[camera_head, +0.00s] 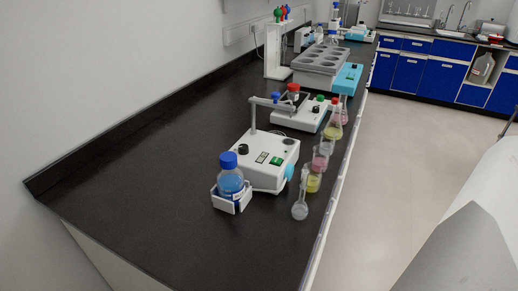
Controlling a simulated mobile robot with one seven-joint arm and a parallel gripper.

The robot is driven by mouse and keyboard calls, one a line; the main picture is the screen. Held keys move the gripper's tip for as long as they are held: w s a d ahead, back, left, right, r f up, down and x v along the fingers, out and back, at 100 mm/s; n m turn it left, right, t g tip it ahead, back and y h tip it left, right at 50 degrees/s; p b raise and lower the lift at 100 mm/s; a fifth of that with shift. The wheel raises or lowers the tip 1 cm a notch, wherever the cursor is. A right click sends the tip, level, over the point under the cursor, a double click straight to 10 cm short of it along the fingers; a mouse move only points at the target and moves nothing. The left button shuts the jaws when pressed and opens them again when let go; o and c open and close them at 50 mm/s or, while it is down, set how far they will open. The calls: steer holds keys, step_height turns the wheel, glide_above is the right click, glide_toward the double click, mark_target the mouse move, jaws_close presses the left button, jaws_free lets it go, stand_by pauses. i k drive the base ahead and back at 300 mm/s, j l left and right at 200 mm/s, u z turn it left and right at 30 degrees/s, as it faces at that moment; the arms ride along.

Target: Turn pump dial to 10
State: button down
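A white box-shaped device (258,178), which looks like the pump, stands on the black bench. A black knob (243,149) sits on its upper left, beside a small dark display (262,158) and a green part (276,161). A light blue round part (290,173) is on its right side. I cannot tell which part is the dial, and any number markings are too small to read. My gripper is not in view.
A blue-capped bottle (230,183) in a white holder stands in front of the device. Flasks (300,207) with coloured liquids line the bench's right edge. Another white device (300,115) and a grey rack (318,62) stand behind. The near bench and floor (400,150) are clear.

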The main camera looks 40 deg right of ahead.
mark_target(243, 148)
steer(key=k+l+z, duration=0.65)
steer(key=k+l, duration=0.05)
steer(key=k, duration=0.05)
